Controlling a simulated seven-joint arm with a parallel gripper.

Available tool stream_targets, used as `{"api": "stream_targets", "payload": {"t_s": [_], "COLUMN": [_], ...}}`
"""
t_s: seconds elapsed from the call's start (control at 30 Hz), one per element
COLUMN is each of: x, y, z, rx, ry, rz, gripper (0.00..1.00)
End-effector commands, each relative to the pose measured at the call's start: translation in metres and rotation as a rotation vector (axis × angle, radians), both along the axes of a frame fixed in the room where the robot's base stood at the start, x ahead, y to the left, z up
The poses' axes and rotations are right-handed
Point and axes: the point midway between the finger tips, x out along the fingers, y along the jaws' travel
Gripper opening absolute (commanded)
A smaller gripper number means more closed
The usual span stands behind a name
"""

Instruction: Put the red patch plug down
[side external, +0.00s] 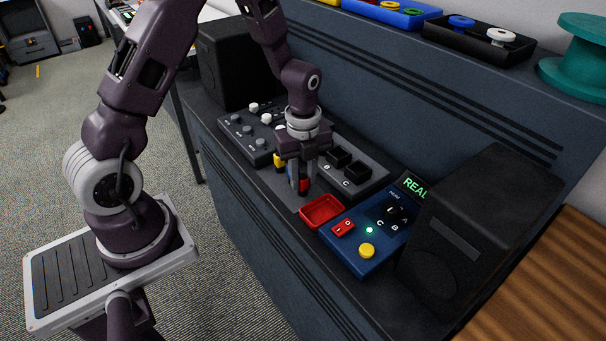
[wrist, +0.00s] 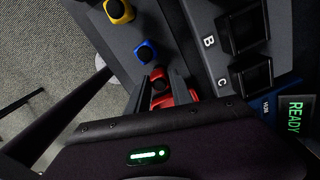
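The red patch plug (side external: 304,185) is between the two fingers of my gripper (side external: 302,190). In the wrist view the red plug (wrist: 161,84) fills the gap between the fingertips, and my gripper (wrist: 164,88) looks shut on it. The plug is low, close to the desk surface; I cannot tell if it touches. A blue plug (wrist: 146,51) and a yellow plug (wrist: 119,11) are in line beyond it. The small red tray (side external: 322,211) is just right of and nearer than my gripper in the side view.
A black socket block (side external: 357,172) with openings marked B and C is right of my gripper. The blue panel (side external: 365,233) has a red switch, a yellow button and a READY display. A knobbed mixer (side external: 250,137) is at left. Dark speakers (side external: 480,230) stand at both ends.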

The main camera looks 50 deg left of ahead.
Motion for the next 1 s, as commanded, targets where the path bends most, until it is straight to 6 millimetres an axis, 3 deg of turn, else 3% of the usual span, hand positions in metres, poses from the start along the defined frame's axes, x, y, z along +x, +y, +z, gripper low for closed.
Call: {"api": "stream_targets", "payload": {"t_s": [0.1, 0.43, 0.8, 1.0], "x": [0.000, 0.001, 0.001, -0.001], "y": [0.000, 0.000, 0.000, -0.001], "z": [0.000, 0.006, 0.098, 0.125], "rx": [0.000, 0.000, 0.001, 0.002], "ry": [0.000, -0.002, -0.007, -0.007], "rz": [0.000, 0.000, 0.000, 0.015], "gripper": [0.47, 0.47, 0.47, 0.47]}}
